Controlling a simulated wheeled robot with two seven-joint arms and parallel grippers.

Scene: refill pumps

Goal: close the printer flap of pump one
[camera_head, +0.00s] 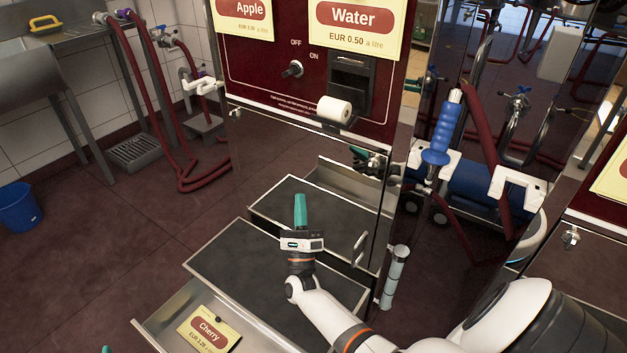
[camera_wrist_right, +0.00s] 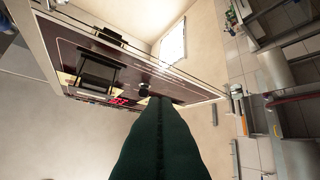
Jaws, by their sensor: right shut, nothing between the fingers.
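The pump (camera_head: 300,60) has a dark red front panel with Apple and Water cards and an OFF/ON switch. Its dark printer (camera_head: 351,83) is set under the Water card, and a printer also shows in the right wrist view (camera_wrist_right: 97,70). The flap looks tilted out from the panel there, but its exact angle is unclear. My right gripper (camera_head: 300,202) points up with its teal fingers together and empty. It is below and left of the printer, apart from it. A teal tip at the bottom left edge may be my left gripper (camera_head: 105,349); its jaws are hidden.
A white paper roll (camera_head: 335,110) sits just below the printer. A dark-topped unit (camera_head: 235,265) with an open drawer and Cherry card (camera_head: 208,331) lies under my right arm. The shiny cabinet front mirrors it. A blue-handled nozzle (camera_head: 441,130) hangs to the right.

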